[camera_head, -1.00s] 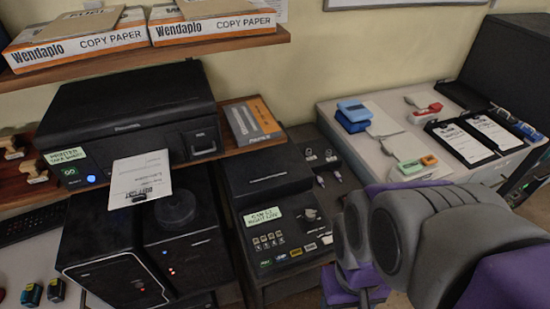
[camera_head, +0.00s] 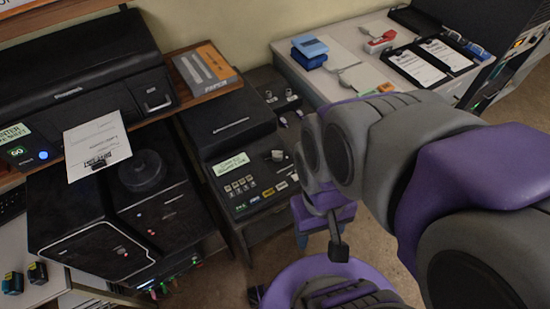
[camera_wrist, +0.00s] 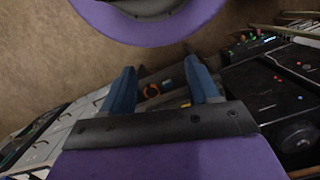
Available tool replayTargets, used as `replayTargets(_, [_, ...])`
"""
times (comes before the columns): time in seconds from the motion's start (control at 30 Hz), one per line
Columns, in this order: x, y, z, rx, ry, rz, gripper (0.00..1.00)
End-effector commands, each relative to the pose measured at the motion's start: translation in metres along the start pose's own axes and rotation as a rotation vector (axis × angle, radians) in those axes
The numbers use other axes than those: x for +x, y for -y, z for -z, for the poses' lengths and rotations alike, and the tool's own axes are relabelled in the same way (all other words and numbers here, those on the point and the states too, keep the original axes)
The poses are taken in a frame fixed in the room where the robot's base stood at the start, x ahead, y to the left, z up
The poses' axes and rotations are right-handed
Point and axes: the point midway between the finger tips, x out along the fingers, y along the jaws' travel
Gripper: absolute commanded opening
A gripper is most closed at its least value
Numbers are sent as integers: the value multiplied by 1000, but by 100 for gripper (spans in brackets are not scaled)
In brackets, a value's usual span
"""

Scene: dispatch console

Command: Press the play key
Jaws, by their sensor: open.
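The dark console unit (camera_head: 262,209) stands in the middle of the head view, with a lit green display (camera_head: 231,164), a block of small grey keys (camera_head: 240,186) and a front row of coloured keys (camera_head: 268,192). That row has green, yellow and pale keys; their labels are too small to read, so I cannot tell which is the play key. My gripper (camera_head: 303,238) is right of and in front of the console, apart from it, partly hidden by my arm. In the wrist view its blue fingers (camera_wrist: 161,80) are spread and empty, with dark surfaces and a yellow patch (camera_wrist: 185,104) beyond.
A printer (camera_head: 80,75) with a paper sheet (camera_head: 97,145) sits left on a wooden shelf. Black computer towers (camera_head: 125,215) stand left of the console.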

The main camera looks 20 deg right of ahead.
Motion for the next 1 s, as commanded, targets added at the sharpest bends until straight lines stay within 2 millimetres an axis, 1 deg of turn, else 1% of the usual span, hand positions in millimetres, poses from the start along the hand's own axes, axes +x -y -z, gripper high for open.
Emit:
replayTargets(0.1, [0,0,0,0,0,0,60])
replayTargets(0.73, [0,0,0,0,0,0,0])
replayTargets(1.0, [0,0,0,0,0,0,0])
